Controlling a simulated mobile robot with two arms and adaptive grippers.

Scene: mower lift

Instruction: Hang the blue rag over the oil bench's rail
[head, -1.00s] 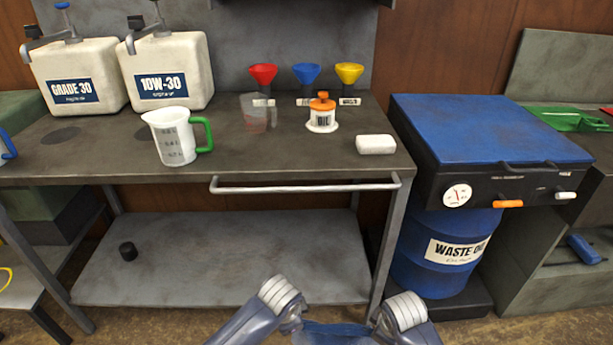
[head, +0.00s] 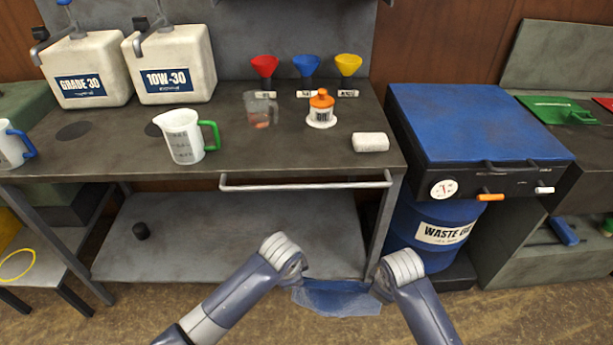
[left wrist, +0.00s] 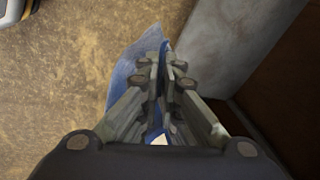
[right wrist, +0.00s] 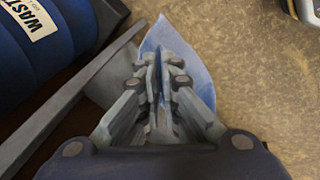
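The blue rag (head: 338,298) hangs spread between my two grippers, in front of the oil bench and below its rail. The rail (head: 305,185) is a bare silver bar along the front edge of the oil bench (head: 200,182). My left gripper (left wrist: 165,60) is shut on the rag (left wrist: 130,72) at one side. My right gripper (right wrist: 160,60) is shut on the rag (right wrist: 195,70) at its other side. In the head view my wrists hide the fingers.
A measuring jug with a green handle (head: 184,138) stands further left. The blue waste oil drum (head: 430,225) stands right of the bench. The lower shelf (head: 220,240) is mostly clear.

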